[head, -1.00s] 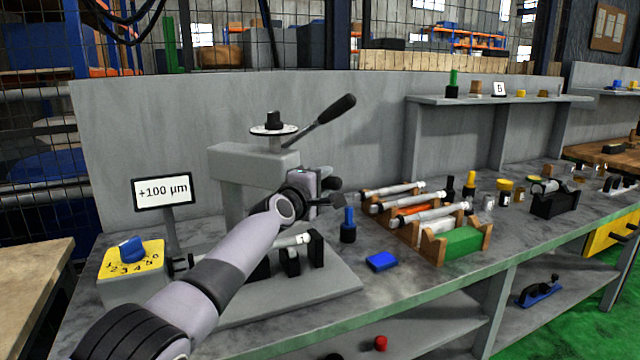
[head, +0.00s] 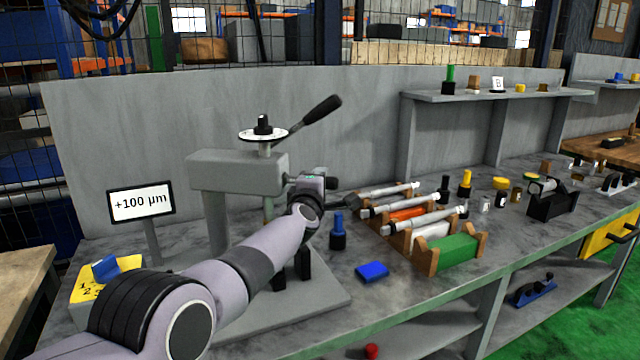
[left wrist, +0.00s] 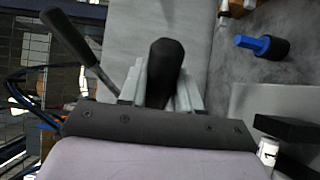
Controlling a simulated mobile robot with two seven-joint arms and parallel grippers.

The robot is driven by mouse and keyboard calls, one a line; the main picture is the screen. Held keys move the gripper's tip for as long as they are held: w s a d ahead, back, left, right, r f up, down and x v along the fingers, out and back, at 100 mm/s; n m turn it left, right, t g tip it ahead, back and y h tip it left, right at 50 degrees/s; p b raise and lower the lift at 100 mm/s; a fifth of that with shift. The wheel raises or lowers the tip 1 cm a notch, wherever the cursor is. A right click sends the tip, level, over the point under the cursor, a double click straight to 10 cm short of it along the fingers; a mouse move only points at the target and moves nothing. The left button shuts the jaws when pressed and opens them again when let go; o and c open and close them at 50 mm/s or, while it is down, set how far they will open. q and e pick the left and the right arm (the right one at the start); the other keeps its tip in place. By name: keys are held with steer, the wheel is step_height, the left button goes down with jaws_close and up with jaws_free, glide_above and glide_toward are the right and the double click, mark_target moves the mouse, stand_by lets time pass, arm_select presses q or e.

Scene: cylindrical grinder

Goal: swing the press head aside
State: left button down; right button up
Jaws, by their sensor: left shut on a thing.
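The press head (head: 237,172) is a grey block on a grey post at the left of the bench. A dial (head: 263,133) and a long black-tipped lever (head: 320,110) sit on top. My left gripper (head: 328,188) is at the right end of the press head. In the left wrist view my left gripper (left wrist: 160,75) is shut on a black rounded handle (left wrist: 163,62) between its grey fingers. The lever (left wrist: 72,40) is beside it, apart from the fingers. My arm hides part of the press base (head: 315,300) in the head view. My right gripper is not in view.
A +100 µm sign (head: 141,204) and a yellow dial box (head: 127,268) stand left of the press. A blue peg (head: 338,232), a blue block (head: 372,271) and a wooden rack (head: 478,252) with cylinders are to its right. A shelf (head: 490,94) is behind.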

arm_select(q)
steer(key=shift+a+r, duration=0.1)
steer(key=shift+a, duration=0.1)
steer(key=c, duration=0.9)
jaws_free()
steer(key=shift+d, duration=0.1)
steer(key=shift+s, duration=0.15)
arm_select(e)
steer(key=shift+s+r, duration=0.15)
